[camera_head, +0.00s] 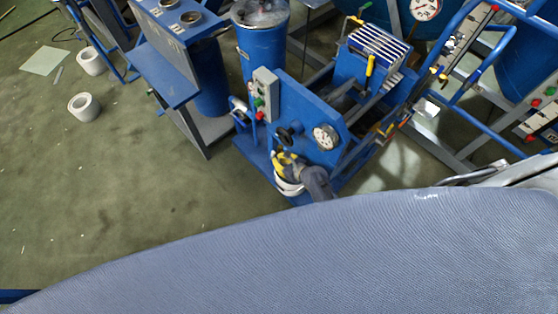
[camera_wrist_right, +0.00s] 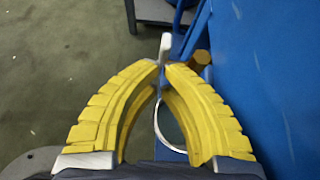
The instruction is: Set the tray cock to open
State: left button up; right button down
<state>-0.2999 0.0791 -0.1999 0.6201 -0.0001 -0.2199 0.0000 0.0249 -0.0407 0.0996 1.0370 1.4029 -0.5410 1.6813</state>
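My right gripper (camera_head: 287,163) is low at the front of the blue machine, beside its front panel. In the right wrist view its yellow fingers (camera_wrist_right: 160,67) arch together, and their tips close around a thin pale grey lever (camera_wrist_right: 165,45). The lever looks like the handle of the tray cock and stands roughly upright in that view. A brass-coloured fitting (camera_wrist_right: 200,59) sits just right of the fingertips. In the head view the gripper hides the cock, so whether it is open or closed cannot be told. My left gripper is not in view.
The blue panel carries a round gauge (camera_head: 326,137) and a black handwheel (camera_head: 284,135) close above the gripper. A grey button box (camera_head: 265,94) is at the panel's left. The green floor (camera_head: 120,185) to the left is mostly clear.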

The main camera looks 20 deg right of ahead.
jog(key=shift+w+a+r, duration=0.35)
jog(key=shift+w+r, duration=0.1)
jog(key=shift+w, duration=0.3)
jog(key=shift+s, duration=0.1)
